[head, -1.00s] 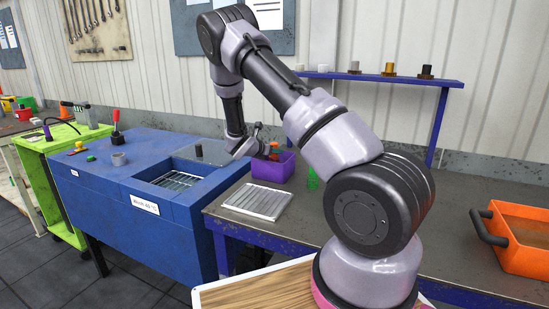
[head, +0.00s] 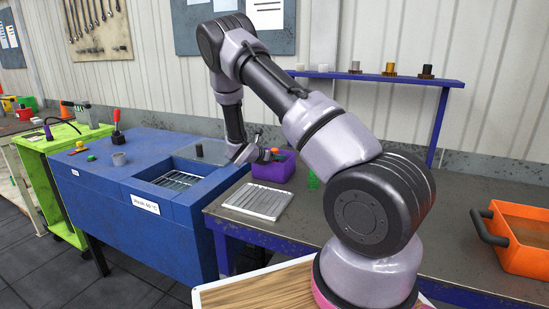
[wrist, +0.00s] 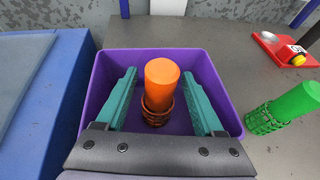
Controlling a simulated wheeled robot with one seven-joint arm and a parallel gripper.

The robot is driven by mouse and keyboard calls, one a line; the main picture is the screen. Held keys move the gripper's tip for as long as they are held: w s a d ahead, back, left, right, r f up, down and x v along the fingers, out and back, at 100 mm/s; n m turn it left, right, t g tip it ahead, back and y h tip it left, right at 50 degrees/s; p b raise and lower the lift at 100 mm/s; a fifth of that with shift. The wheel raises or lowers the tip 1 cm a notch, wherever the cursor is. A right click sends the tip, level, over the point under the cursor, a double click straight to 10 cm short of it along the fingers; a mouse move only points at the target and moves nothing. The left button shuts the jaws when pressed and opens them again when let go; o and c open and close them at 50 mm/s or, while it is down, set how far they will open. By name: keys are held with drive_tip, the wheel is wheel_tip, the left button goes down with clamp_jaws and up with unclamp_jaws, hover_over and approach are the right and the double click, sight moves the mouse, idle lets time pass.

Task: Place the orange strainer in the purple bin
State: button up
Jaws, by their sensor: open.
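The orange strainer (wrist: 160,82) has a solid orange top and a dark-edged orange basket below. In the wrist view it stands roughly upright inside the purple bin (wrist: 221,78), near its middle. My gripper (wrist: 158,76) is open over the bin. Its two teal fingers are on either side of the strainer, with a gap showing on each side. In the head view the purple bin (head: 267,169) sits on the bench, with my gripper (head: 270,153) low over it. Only a small bit of orange shows there.
A green strainer (wrist: 290,106) stands on the bench right of the bin. A red block (wrist: 272,44) with a yellow part lies behind it. A blue cabinet (head: 175,218) adjoins on the left. A metal grid (head: 256,202) lies in front; an orange crate (head: 520,246) is far right.

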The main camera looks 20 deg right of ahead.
drive_tip(key=v, duration=1.1)
drive_tip(key=s+d+r+m+g+y, duration=0.2)
drive_tip(key=s+d+r+m+g, duration=0.1)
drive_tip(key=s+r+m, duration=0.5)
drive_tip(key=s+d+r+m+g+y, duration=0.2)
drive_tip(key=s+r+m+g+y, duration=0.1)
drive_tip(key=s+r+m, duration=0.55)
drive_tip(key=s+a+r+m+t+y, duration=0.2)
drive_tip(key=s+a+r+m+y, duration=0.2)
drive_tip(key=s, duration=0.5)
drive_tip(key=s+a+r+m+t+y, duration=0.3)
drive_tip(key=s+a+r+m+y, duration=0.1)
drive_tip(key=s+r+m, duration=0.5)
drive_tip(key=shift+s+a+r, duration=0.25)
drive_tip(key=shift+s+a, duration=0.1)
drive_tip(key=shift+a, duration=0.15)
